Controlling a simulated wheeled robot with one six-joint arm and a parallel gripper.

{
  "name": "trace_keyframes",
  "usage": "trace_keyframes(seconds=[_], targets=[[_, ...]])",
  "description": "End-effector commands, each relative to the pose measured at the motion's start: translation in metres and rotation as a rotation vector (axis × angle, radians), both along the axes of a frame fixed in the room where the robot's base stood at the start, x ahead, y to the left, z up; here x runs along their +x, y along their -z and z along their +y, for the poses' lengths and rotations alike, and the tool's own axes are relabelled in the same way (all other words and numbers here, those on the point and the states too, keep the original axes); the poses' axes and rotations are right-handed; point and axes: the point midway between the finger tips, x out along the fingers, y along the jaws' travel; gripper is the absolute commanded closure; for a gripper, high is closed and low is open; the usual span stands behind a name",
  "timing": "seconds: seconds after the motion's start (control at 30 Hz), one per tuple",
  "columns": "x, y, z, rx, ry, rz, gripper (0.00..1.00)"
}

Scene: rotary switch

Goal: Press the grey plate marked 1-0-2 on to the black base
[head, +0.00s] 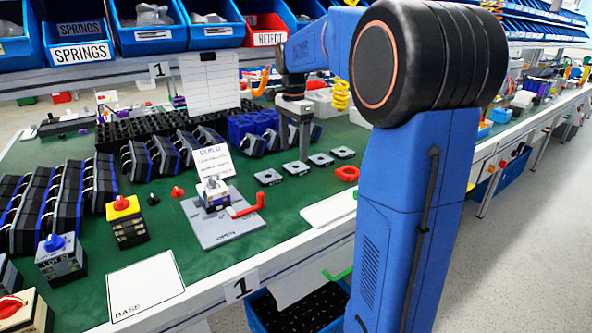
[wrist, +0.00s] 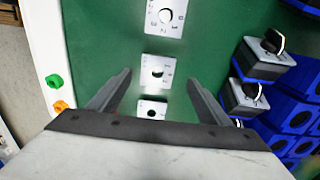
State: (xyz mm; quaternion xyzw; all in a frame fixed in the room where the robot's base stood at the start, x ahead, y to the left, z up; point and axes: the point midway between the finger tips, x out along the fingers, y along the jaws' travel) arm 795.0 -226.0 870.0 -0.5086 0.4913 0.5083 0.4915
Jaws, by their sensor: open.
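Several square grey plates with dark centre holes lie in a row on the green mat; one is in the head view (head: 295,168). In the wrist view, one plate (wrist: 157,70) lies between my fingertips, with another (wrist: 165,17) beyond it and a third (wrist: 151,110) nearer the palm. Their markings are too small to read, so I cannot tell which is 1-0-2. My gripper (head: 294,148) is open and points down above the row; it also shows in the wrist view (wrist: 158,78). A small switch body (head: 213,193) sits in the fixture; I cannot tell whether it is the black base.
The grey fixture plate (head: 222,228) carries a red clamp handle (head: 248,206). A red part (head: 347,173) lies right of the plates. Blue trays (head: 252,124) of black switches stand behind. A white sheet marked BASE (head: 146,286) lies at the front edge.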

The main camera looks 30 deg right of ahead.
Motion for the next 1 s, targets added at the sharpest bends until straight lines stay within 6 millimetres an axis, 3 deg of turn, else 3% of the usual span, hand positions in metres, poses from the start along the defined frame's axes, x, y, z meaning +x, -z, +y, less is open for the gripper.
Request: trace_keyframes(seconds=[0.43,0.77,0.93,1.0], targets=[[-0.004,0.047,-0.005,0.000,0.000,0.001,0.28],[-0.005,0.053,-0.005,0.000,0.000,0.001,0.28],[-0.004,0.053,-0.005,0.000,0.000,0.001,0.66],[-0.004,0.053,-0.005,0.000,0.000,0.001,0.72]])
